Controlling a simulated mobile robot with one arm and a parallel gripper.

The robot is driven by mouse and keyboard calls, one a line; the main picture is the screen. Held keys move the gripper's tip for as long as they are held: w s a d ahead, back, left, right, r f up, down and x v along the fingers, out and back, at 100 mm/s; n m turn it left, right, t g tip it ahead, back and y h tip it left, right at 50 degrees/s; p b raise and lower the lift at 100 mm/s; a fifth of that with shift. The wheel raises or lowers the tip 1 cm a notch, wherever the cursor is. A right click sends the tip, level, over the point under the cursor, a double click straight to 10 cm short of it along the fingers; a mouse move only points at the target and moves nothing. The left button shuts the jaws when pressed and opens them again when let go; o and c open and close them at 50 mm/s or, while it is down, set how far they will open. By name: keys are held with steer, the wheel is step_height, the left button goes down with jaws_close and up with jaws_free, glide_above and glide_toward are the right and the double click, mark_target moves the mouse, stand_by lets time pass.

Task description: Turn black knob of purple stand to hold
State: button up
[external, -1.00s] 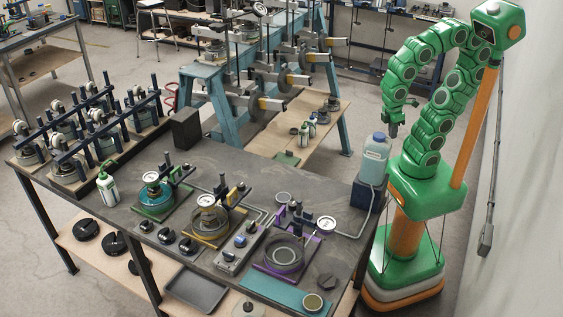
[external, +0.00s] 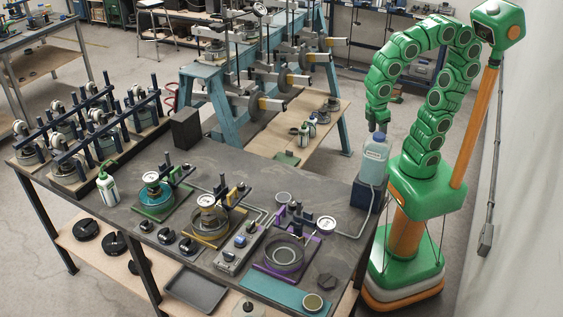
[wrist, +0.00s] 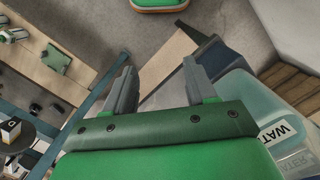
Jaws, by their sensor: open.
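The purple stand (external: 313,246) is on the right part of the dark workbench, with a round ring, a dark post and a white dial gauge (external: 326,223). My gripper (external: 377,128) hangs by the top of the water jug, well away from the stand and knobs. In the wrist view my gripper (wrist: 160,85) is open, with nothing between its fingers.
A water jug (external: 374,160) on a dark block stands at the bench's right end; it also fills the right of the wrist view (wrist: 255,105). Green (external: 148,212) and yellow (external: 207,232) stands are left of the purple one. A teal mat (external: 285,293) lies in front.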

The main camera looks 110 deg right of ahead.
steer(key=w+a+r+n, duration=0.2)
steer(key=w, duration=0.7)
steer(key=n+t, duration=0.2)
steer(key=n, duration=0.7)
glide_above(293, 202)
step_height(293, 202, down, 4)
steer(key=shift+r, duration=0.2)
steer(key=shift+w+a+f, duration=0.1)
steer(key=shift+a+f, duration=0.05)
steer(key=shift+f, duration=3.9)
jaws_close()
